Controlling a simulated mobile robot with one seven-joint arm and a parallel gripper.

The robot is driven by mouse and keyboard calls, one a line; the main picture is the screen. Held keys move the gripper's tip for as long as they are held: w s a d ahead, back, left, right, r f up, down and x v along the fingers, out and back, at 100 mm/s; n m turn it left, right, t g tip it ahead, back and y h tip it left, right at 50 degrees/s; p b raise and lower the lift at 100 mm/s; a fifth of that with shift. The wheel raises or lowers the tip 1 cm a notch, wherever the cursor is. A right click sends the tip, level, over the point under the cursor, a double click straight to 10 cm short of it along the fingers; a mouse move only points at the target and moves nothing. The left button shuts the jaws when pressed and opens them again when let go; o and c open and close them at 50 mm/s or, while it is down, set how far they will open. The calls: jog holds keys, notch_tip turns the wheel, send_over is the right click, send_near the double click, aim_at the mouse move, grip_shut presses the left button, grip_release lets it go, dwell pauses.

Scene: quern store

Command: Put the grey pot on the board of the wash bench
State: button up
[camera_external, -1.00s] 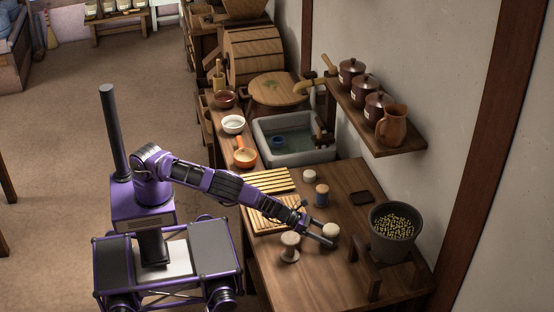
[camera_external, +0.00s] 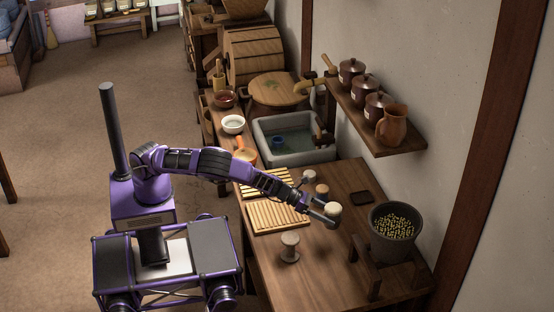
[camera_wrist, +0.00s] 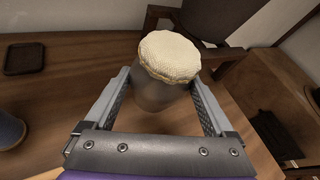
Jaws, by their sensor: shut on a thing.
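The grey pot (camera_wrist: 158,94) has a cream cloth cover tied over its top. In the wrist view it stands upright between the two fingers of my gripper (camera_wrist: 160,98), which is shut on its sides. In the external view the pot (camera_external: 333,211) is held by my gripper (camera_external: 324,214), seemingly a little above the bench top. The pale slatted wooden board (camera_external: 277,216) lies on the wash bench (camera_external: 330,270), to the left of the pot and beneath my forearm. Its slats show no pot on them. A second slatted panel (camera_external: 262,184) lies behind it.
A cream-topped pot (camera_external: 289,247) stands near the front edge. A blue pot (camera_external: 322,191) and another small pot (camera_external: 309,176) stand behind my gripper. A large bean-filled pot (camera_external: 393,230) is at right, a sink (camera_external: 275,127) at the back, and a shelf (camera_external: 395,145) above.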

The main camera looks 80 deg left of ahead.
aim_at(335, 206)
notch_tip(335, 206, up, 5)
jog(key=shift+w+r, duration=0.1)
jog(key=w+a+n+y+b, duration=0.1)
jog(key=w+a, duration=0.2)
jog(key=a, duration=0.5)
jog(key=w+a+n+t+y+b, duration=0.1)
jog(key=w+a, duration=0.3)
jog(key=a, duration=0.4)
jog(key=w+a+n+y+b, duration=0.1)
jog(key=w+a, duration=0.2)
jog(key=a, duration=0.5)
jog(key=s+a+r+n+t+y+b, duration=0.1)
jog(key=s+a+y, duration=0.1)
jog(key=a, duration=1.6)
jog(key=s+a+n+y+b, duration=0.1)
jog(key=s+a+n+b, duration=0.15)
jog(key=a, duration=1.65)
jog(key=s+a+f+n+y+b, duration=0.1)
jog(key=s+a+n+y+b, duration=0.2)
jog(key=s+a, duration=2.6)
jog(key=shift+m+y, duration=0.25)
jog(key=shift+y, duration=0.35)
jog(key=f, duration=1.5)
jog(key=shift+w+a+f, duration=0.1)
jog(key=shift+a+f, duration=0.05)
jog(key=shift+a, duration=0.05)
